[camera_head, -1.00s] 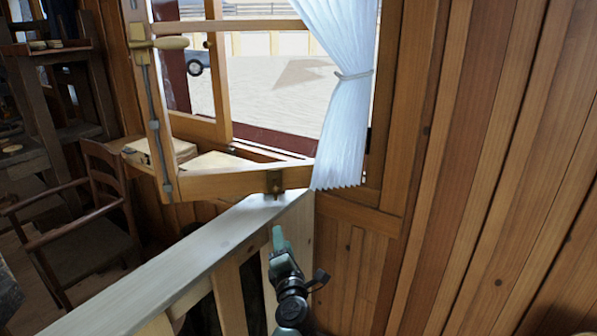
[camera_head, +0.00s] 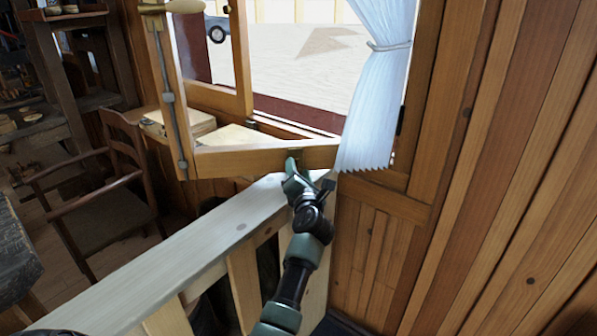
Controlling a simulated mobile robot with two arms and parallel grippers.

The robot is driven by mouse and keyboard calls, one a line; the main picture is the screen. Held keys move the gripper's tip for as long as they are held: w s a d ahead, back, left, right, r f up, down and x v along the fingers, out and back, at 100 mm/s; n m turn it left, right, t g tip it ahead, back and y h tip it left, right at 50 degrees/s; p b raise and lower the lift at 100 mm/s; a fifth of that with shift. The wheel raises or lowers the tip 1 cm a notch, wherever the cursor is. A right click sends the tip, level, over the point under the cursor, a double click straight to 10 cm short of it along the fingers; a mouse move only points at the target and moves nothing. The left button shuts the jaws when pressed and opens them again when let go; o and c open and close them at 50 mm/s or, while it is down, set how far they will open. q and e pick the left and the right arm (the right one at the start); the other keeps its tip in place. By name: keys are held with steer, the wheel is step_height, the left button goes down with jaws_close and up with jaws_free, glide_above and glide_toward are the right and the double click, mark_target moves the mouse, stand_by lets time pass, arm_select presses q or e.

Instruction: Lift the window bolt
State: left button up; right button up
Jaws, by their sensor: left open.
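The open window sash (camera_head: 235,161) has a wooden bottom rail that reaches over the pale ledge. A small dark metal fitting, which looks like the window bolt (camera_head: 298,151), sits on that rail near its right end. It is mostly hidden behind my left gripper (camera_head: 293,163). My left gripper is green and black, and is open with its fingertips at the bolt. I cannot tell whether they touch it or stand around it. My right gripper is not in view.
A pale wooden ledge (camera_head: 200,250) runs below the sash. A tied white curtain (camera_head: 380,95) hangs close on the right, beside a plank wall (camera_head: 500,180). A chair (camera_head: 105,195) stands left.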

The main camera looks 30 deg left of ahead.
arm_select(q)
jaws_close()
stand_by(1.4)
